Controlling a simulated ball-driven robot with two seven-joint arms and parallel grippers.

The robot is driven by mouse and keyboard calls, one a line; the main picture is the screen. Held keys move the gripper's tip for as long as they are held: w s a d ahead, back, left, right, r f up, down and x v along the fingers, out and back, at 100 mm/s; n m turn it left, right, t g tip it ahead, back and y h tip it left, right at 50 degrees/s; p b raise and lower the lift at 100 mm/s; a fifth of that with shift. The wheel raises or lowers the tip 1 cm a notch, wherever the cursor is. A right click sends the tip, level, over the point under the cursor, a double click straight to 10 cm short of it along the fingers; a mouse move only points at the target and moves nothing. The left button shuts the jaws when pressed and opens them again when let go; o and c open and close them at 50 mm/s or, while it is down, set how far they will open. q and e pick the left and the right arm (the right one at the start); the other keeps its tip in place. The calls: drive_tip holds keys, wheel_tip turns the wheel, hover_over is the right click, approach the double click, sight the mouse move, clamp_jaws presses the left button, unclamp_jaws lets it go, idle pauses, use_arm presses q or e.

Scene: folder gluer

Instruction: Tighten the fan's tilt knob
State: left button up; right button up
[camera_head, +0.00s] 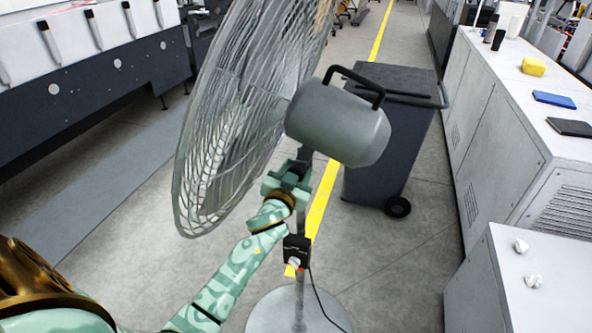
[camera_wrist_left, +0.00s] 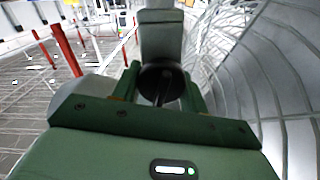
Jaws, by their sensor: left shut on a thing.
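The grey pedestal fan stands in front of me, its wire cage (camera_head: 235,120) facing left and its rounded motor housing (camera_head: 338,122) on the right. My left gripper (camera_head: 290,172) is at the joint below the housing, at the top of the pole. In the left wrist view, the dark round tilt knob (camera_wrist_left: 162,86) sits between the two green fingers of my left gripper (camera_wrist_left: 160,95), which is shut on it. In the head view the gripper hides the knob. My right gripper is out of view.
A control box (camera_head: 296,250) with a cable is on the pole above the round base (camera_head: 265,312). A dark wheeled bin (camera_head: 385,165) stands behind the fan. A white cabinet (camera_head: 500,110) is at right and a machine (camera_head: 95,85) at left. Floor between is open.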

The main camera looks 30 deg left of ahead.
use_arm(q)
drive_tip(key=m, duration=0.3)
drive_tip(key=shift+d+m, duration=0.15)
drive_tip(key=shift+m, duration=0.25)
drive_tip(key=m, duration=0.3)
drive_tip(key=shift+f+m, duration=0.15)
drive_tip(key=shift+m, duration=0.15)
drive_tip(key=m, duration=0.4)
drive_tip(key=shift+d+f+p, duration=0.1)
drive_tip(key=shift+p, duration=0.2)
drive_tip(key=shift+f+m, duration=0.1)
drive_tip(key=shift+m, duration=1.7)
drive_tip(key=o, duration=0.9)
drive_tip(key=shift+w, duration=0.1)
drive_tip(key=shift+o, duration=0.2)
drive_tip(key=b+v, duration=0.1)
drive_tip(key=v, duration=1.5)
drive_tip(key=shift+s+b, duration=0.25)
drive_tip(key=shift+b, duration=0.05)
